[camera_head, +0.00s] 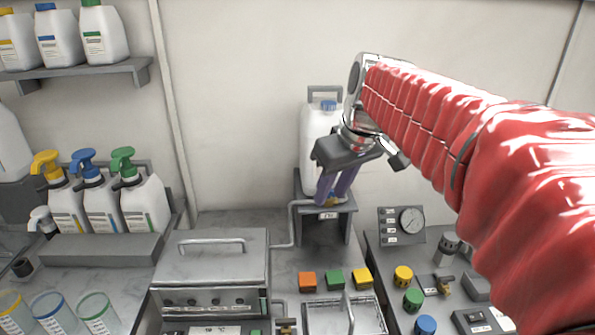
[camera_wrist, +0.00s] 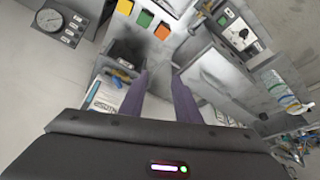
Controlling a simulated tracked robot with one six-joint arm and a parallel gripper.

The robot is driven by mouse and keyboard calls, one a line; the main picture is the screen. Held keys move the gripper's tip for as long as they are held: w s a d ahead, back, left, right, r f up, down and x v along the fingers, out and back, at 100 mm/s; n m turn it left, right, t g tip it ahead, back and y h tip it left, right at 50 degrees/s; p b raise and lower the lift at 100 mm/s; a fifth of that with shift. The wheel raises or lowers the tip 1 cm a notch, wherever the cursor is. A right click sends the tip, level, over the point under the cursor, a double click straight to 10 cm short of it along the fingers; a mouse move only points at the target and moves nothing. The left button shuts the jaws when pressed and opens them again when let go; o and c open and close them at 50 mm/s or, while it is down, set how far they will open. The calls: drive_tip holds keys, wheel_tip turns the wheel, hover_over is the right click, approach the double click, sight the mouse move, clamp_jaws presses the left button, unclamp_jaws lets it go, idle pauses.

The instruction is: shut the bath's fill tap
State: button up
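A white can (camera_head: 314,135) with a blue cap stands on a grey bracket (camera_head: 338,228). A pipe runs from the bracket toward the lidded metal bath (camera_head: 212,262). A small brass-yellow part at the can's foot (camera_head: 329,201), seemingly the fill tap, is partly hidden by my fingers. In the wrist view the tap (camera_wrist: 124,65) shows blue and yellow; its handle position is unclear. My gripper (camera_head: 334,199) points down in front of the can, its purple fingers apart. In the wrist view my gripper (camera_wrist: 160,74) is open and empty, with the tap beyond the left finger.
Orange, green and yellow blocks (camera_head: 335,279) sit in front of the bracket, behind a metal tray (camera_head: 343,316). A gauge panel (camera_head: 402,226) and a brass valve (camera_head: 443,286) are at right. Pump bottles (camera_head: 102,208) stand at left. Another brass fitting (camera_head: 285,326) is by the bath's front.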

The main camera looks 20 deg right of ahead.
drive_tip(key=w+d+n+y, duration=0.1)
drive_tip(key=w+d+n, duration=0.2)
drive_tip(key=w+d, duration=0.8)
drive_tip(key=w, duration=0.4)
drive_tip(key=shift+r+y, duration=0.25)
drive_tip(key=shift+y, duration=0.05)
drive_tip(key=shift+w+f+g, duration=0.1)
drive_tip(key=shift+g, duration=0.2)
drive_tip(key=x, duration=1.3)
drive_tip(key=shift+w+f, duration=0.2)
drive_tip(key=shift+f, duration=0.1)
clamp_jaws()
drive_tip(key=shift+a, duration=0.1)
